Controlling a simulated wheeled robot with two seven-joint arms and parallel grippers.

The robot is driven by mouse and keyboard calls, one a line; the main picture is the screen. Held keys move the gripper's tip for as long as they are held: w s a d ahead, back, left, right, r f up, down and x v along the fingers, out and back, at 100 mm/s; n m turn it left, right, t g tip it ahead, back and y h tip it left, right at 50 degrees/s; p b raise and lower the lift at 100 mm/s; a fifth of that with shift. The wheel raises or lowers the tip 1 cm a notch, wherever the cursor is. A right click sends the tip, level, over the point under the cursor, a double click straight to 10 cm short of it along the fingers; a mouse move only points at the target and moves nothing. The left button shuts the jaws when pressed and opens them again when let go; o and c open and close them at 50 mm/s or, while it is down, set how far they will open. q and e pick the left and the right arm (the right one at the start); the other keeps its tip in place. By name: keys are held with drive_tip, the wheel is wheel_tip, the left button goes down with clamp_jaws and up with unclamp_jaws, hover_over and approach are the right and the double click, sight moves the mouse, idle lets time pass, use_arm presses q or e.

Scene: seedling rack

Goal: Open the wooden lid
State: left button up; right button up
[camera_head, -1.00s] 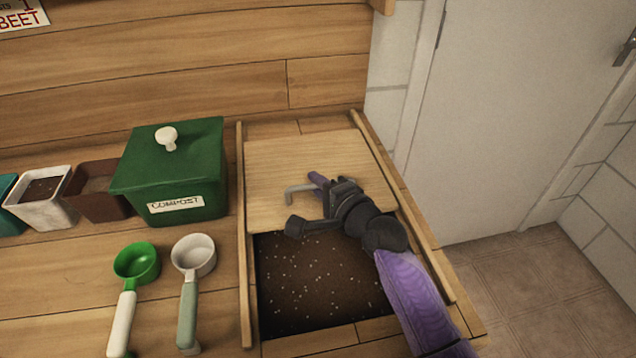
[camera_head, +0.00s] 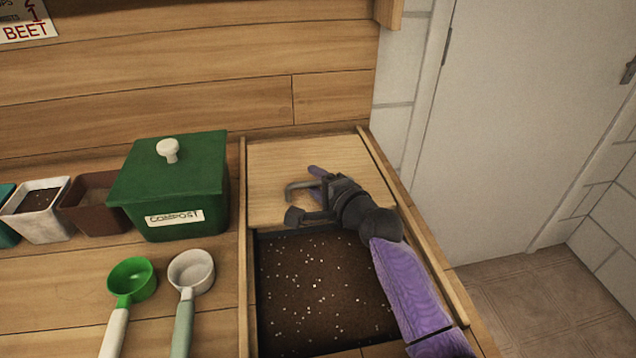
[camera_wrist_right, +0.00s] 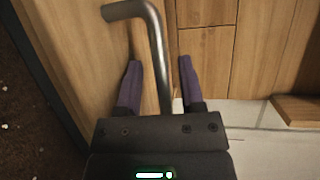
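The wooden lid (camera_head: 270,165) lies flat between two side rails, at the back of the bin against the plank wall. The front of the bin is uncovered and shows dark soil (camera_head: 320,285) with pale specks. The lid's grey metal handle (camera_head: 297,186) is bent and sits toward its front edge. My right gripper (camera_head: 306,192) is over the lid at the handle. In the right wrist view, the handle (camera_wrist_right: 157,40) passes between its two purple fingers, with visible gaps on both sides. My left gripper is not in view.
A green compost box (camera_head: 170,185) with a white knob stands left of the bin. A green scoop (camera_head: 132,279) and a white scoop (camera_head: 191,272) lie in front of it. Small pots (camera_head: 40,212) stand farther left. A white door (camera_head: 530,120) and tiled floor are at right.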

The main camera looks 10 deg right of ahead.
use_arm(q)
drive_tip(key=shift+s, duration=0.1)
use_arm(e)
drive_tip(key=shift+s+d+r, duration=0.1)
drive_tip(key=shift+s, duration=0.1)
use_arm(q)
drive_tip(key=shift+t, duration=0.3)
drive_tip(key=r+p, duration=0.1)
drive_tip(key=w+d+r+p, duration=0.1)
drive_tip(key=p, duration=0.1)
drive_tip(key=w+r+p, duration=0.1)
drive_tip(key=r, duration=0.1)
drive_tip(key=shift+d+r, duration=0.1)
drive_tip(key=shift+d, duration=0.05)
use_arm(e)
drive_tip(key=v, duration=0.9)
drive_tip(key=shift+s, duration=0.2)
drive_tip(key=shift+d, duration=0.1)
